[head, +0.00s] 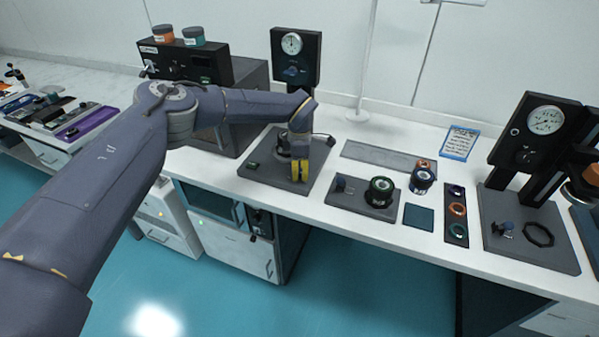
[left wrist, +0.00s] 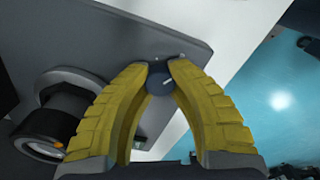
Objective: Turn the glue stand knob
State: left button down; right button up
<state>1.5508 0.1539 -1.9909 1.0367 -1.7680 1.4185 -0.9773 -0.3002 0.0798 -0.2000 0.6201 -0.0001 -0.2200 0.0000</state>
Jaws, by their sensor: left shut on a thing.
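My left gripper (head: 300,178) points down over the glue stand's dark base plate (head: 258,181) at the centre of the bench. In the left wrist view its yellow fingers (left wrist: 160,72) are shut on a small round dark-blue knob (left wrist: 159,86) with a pale line on its face. The fingertips touch it from both sides, near the edge of the grey plate (left wrist: 185,25). The stand's upright (head: 297,52) carries a white-faced gauge. In the left wrist view a dark cylindrical fitting (left wrist: 50,125) stands to the left of the fingers. My right gripper does not show.
A dark instrument box (head: 185,63) with two jars on top stands left of the stand. The front bench strip is mostly clear.

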pick_arm(q)
jog(key=shift+a+f, duration=0.1)
jog(key=shift+a, duration=0.05)
jog(key=c, duration=1.1)
grip_release()
jog(key=shift+o, duration=0.2)
notch_tip(320, 180, up, 12)
